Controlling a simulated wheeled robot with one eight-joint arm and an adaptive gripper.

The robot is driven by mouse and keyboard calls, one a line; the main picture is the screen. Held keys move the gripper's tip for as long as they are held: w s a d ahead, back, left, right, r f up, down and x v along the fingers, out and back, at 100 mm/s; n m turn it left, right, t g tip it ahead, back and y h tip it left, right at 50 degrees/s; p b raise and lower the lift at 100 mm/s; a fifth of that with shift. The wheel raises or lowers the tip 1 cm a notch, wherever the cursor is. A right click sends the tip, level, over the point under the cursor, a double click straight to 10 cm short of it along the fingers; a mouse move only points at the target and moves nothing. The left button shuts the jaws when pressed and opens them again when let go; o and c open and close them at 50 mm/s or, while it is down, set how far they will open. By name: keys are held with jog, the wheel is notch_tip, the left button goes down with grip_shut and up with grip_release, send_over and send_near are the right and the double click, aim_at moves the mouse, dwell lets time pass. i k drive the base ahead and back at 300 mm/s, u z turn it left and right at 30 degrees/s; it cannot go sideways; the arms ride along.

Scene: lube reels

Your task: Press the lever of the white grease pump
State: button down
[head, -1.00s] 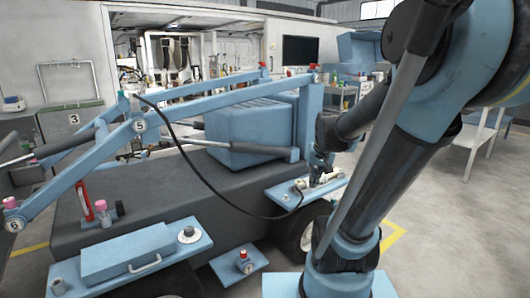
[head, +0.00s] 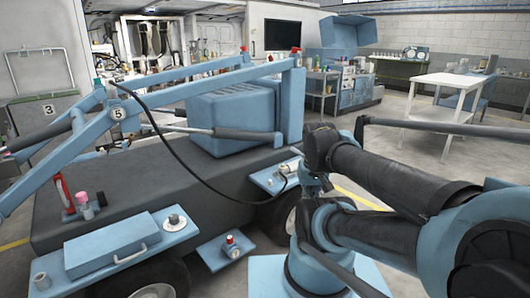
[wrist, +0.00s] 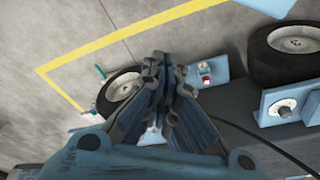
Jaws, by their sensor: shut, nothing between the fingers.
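The white grease pump (head: 283,170) is small in the head view. It sits on a light-blue side shelf (head: 264,181) of the dark machine, with a black hose running to it. Its lever is too small to make out. My gripper (wrist: 162,57) fills the middle of the wrist view, its dark fingers together at the tips and empty. In the head view my folded arm stands just right of the shelf, and I cannot pick out the fingertips there. I cannot make out the pump in the wrist view; the fingers may cover it.
The machine's wheel (head: 283,216) is below the shelf. A lower plate with a red-topped fitting (head: 231,241) and a shelf with a round knob (head: 174,220) are to the left. The black hose (head: 190,170) hangs across the machine. A white table (head: 450,85) stands back right, with open floor before it.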

aim_at(293, 149)
jog(key=u, duration=0.05)
jog(key=k, duration=0.65)
jog(key=z, duration=0.45)
jog(key=i, duration=1.3)
jog(key=u, duration=0.4)
